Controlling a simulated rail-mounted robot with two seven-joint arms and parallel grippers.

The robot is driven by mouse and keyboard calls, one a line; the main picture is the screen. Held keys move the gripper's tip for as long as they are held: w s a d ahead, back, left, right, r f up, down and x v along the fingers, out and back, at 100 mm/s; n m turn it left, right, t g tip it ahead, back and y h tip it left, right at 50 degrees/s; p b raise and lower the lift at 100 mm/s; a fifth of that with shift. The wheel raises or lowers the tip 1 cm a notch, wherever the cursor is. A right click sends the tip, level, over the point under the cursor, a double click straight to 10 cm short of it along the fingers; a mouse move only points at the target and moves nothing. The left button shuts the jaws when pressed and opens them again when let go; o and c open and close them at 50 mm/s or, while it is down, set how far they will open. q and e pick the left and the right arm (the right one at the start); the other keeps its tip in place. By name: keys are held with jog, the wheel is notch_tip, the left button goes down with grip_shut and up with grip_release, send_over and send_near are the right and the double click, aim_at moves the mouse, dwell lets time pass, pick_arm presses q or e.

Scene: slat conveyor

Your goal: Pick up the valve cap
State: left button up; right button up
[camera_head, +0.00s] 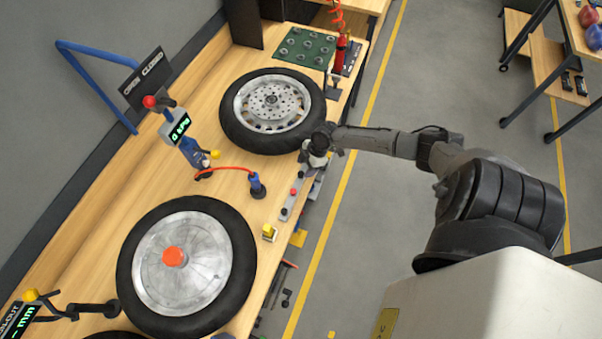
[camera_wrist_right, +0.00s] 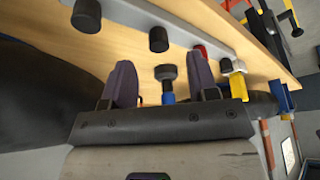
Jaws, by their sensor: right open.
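My right gripper (camera_head: 316,160) is over the bench's right edge, beside the upper wheel (camera_head: 243,105). In the right wrist view its two dark fingers (camera_wrist_right: 163,82) are apart. A small dark round cap on a blue stem (camera_wrist_right: 166,73) shows between them; I cannot tell whether it is the valve cap, or whether it touches a finger. Several black knobs, one of them the near knob (camera_wrist_right: 158,40), stand along a pale grey bar (camera_wrist_right: 180,33). In the head view the bar (camera_head: 284,213) lies along the bench edge, partly hidden by my gripper. My left gripper is not in view.
A lower wheel with an orange hub (camera_head: 173,257) lies on the bench. A green mat (camera_head: 304,49) lies at the back.

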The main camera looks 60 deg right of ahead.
aim_at(301, 173)
jog(key=shift+x, duration=1.9)
jog(key=shift+w, duration=0.1)
jog(key=shift+c, duration=0.2)
jog(key=shift+r, duration=0.1)
grip_shut()
